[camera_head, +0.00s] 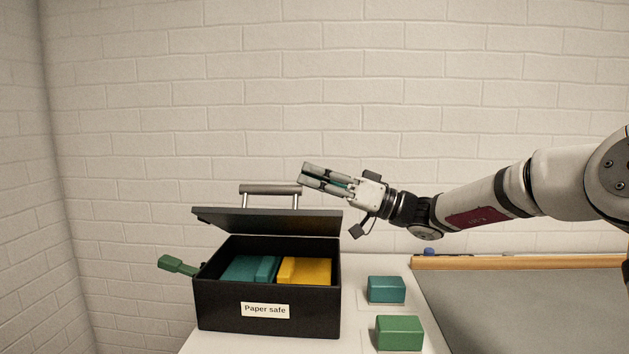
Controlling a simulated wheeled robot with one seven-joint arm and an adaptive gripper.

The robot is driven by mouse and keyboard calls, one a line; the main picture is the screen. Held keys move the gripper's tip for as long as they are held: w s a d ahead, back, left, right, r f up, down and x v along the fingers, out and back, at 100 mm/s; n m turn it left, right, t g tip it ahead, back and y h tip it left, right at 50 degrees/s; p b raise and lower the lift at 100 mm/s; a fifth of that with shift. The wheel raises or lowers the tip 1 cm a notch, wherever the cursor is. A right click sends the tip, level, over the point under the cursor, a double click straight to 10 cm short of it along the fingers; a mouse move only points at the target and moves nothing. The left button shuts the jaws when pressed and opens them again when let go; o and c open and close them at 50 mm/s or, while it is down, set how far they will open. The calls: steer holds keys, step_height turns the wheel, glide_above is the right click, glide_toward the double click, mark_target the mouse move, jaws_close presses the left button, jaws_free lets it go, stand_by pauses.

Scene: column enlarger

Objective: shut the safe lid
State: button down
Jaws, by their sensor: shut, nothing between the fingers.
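The paper safe (224,307) is a black box with a "Paper safe" label on its front, standing on a white counter. Its black lid (265,222) is raised and tilted over the box, so the front is open. A grey bar handle (270,189) stands on the lid. Inside lie teal packs (248,269) and a yellow pack (305,270). My gripper (303,173) is shut and empty. In the picture it is above the right part of the lid, beside the handle's right end. I cannot tell whether it touches the handle or lid.
A green lever-like piece (178,265) sticks out at the safe's left side. A teal block (386,289) and a green block (399,332) sit on the white counter (366,265) to the right. A grey surface with a wooden edge (520,263) lies farther right. A brick wall stands behind.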

mark_target(311, 210)
steer(key=s+f+n+g+b, duration=0.1)
steer(key=s+f+n+b, duration=0.1)
steer(key=b, duration=0.2)
steer(key=s+f+n+g+b, duration=0.1)
steer(key=s+f+n+b, duration=0.1)
steer(key=f+n+b, duration=0.1)
steer(key=shift+s+a+f+n+g+b, duration=0.1)
steer(key=shift+s+f+n+g+b, duration=0.2)
steer(key=shift+b, duration=0.55)
steer(key=s+f+n+b, duration=0.1)
steer(key=b, duration=0.2)
steer(key=s+f+n+g+b, duration=0.1)
steer(key=f+n+b, duration=0.1)
steer(key=b, duration=0.1)
steer(key=shift+s+n+g+b, duration=0.15)
steer(key=shift+n+g+b, duration=0.15)
steer(key=shift+b, duration=0.05)
steer(key=shift+f, duration=0.1)
